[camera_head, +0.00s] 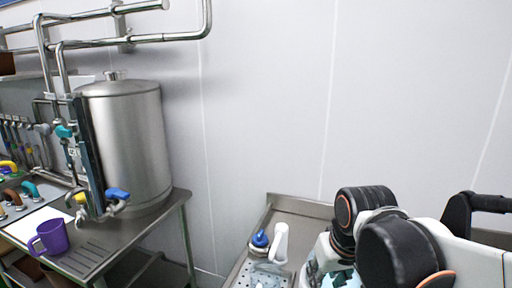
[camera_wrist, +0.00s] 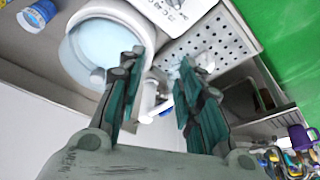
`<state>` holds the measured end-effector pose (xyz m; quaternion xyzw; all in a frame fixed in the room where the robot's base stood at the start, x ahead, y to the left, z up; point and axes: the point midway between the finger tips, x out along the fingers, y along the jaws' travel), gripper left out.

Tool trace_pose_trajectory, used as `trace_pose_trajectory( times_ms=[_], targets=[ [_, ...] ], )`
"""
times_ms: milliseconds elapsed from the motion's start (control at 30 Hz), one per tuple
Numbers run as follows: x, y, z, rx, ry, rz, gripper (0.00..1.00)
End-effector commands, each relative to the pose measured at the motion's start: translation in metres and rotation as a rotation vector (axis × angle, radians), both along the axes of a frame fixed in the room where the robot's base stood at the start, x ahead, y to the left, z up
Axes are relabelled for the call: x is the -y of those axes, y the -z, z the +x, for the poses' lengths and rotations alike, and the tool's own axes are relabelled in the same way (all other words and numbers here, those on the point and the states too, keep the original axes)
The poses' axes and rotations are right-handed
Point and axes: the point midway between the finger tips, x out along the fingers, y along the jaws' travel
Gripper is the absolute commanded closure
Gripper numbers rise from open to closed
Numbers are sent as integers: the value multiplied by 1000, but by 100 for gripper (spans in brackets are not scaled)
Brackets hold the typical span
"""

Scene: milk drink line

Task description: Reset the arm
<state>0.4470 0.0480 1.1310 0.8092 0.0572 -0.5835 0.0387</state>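My gripper (camera_wrist: 160,68) shows in the wrist view with its two teal-padded fingers apart, and nothing is held between them. A white round container with a pale blue inside (camera_wrist: 108,42) lies beyond the left finger, which partly covers it. A white spout-like part (camera_wrist: 150,98) shows in the gap between the fingers, further off. In the head view my arm reaches in at the lower right, and my gripper there is mostly hidden and cut by the bottom edge.
A perforated drain plate (camera_wrist: 222,40) is beside the container. A white tap (camera_head: 280,245) and a blue-topped item (camera_head: 260,240) stand on the steel counter (camera_head: 300,207). A purple mug (camera_head: 50,238) and a steel tank (camera_head: 128,145) stand on the left table. Wall space between is clear.

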Motion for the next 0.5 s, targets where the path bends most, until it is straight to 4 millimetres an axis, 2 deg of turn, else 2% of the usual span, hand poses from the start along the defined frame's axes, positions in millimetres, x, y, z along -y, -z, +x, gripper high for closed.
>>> trace_pose_trajectory(
  times_ms=[33, 300, 500],
  targets=[
    [7, -2, -11, 27, 15, 2, 67],
    [33, -9, -54, 184, 87, 12, 67],
    [45, -7, -75, 268, 125, 15, 67]
  ],
)
